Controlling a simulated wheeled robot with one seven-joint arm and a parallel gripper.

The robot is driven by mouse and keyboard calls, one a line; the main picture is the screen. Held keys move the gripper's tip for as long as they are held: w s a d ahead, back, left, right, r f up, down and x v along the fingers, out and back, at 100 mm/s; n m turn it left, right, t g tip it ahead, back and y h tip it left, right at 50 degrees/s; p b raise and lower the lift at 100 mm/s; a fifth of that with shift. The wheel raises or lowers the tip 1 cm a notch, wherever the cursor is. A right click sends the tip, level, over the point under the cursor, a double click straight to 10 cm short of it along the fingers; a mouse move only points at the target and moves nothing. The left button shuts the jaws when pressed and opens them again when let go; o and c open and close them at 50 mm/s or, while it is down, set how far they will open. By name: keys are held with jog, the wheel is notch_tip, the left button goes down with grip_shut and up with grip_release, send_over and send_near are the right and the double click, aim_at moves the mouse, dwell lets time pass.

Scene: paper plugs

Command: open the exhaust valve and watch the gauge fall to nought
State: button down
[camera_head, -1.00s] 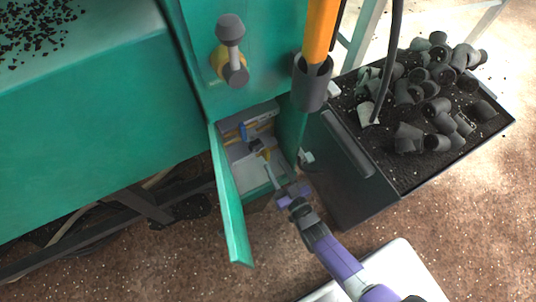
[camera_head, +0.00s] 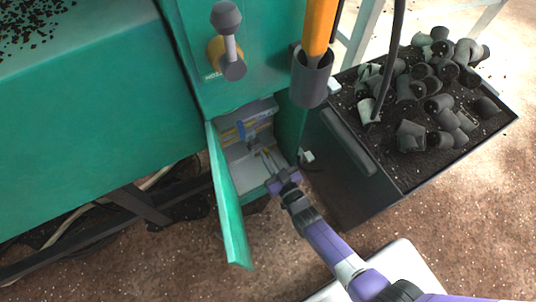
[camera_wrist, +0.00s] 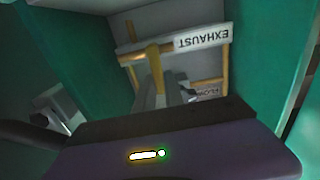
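The exhaust valve sits in an open cabinet low in the green machine. In the wrist view a white label (camera_wrist: 203,40) reads EXHAUST upside down. A yellow lever-like part (camera_wrist: 155,66) stands beside it. My gripper (camera_head: 267,159) reaches into the cabinet from the front, its slim fingers near the valve parts. In the wrist view grey finger-like pieces show just below the yellow part; I cannot tell whether they touch it or how far apart they are. A blue part (camera_head: 241,131) lies deeper in the cabinet. No gauge face is readable in either view.
The green cabinet door (camera_head: 230,205) hangs open on the left of my arm. A black bin (camera_head: 345,190) stands close on the right, its tray (camera_head: 480,135) holding grey plugs. An orange pole in a dark holder (camera_head: 311,80) hangs above the cabinet.

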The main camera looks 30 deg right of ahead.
aim_at(272, 146)
jog(key=shift+d+f, duration=0.1)
jog(key=d+m, duration=0.1)
jog(key=m, duration=0.2)
jog(key=d+f+m+b, duration=0.1)
jog(key=m, duration=0.2)
jog(key=m+b, duration=0.1)
jog(key=m, duration=0.2)
jog(key=shift+d+f, duration=0.15)
jog(key=shift+d, duration=0.25)
jog(key=m, duration=0.1)
jog(key=f+m, duration=0.1)
jog(key=m, duration=0.2)
jog(key=shift+d+f+m, duration=0.15)
jog(key=shift+d+m, duration=0.25)
jog(key=shift+d+f+m, duration=0.1)
jog(key=shift+f+m, duration=0.25)
jog(key=shift+m, duration=0.7)
jog(key=shift+d+f+m, duration=0.1)
jog(key=shift+f+m, duration=0.25)
jog(key=shift+m, duration=0.7)
jog(key=shift+s, duration=0.1)
jog(key=c, duration=1.4)
grip_release()
jog(key=shift+a, duration=0.1)
jog(key=shift+c, duration=0.2)
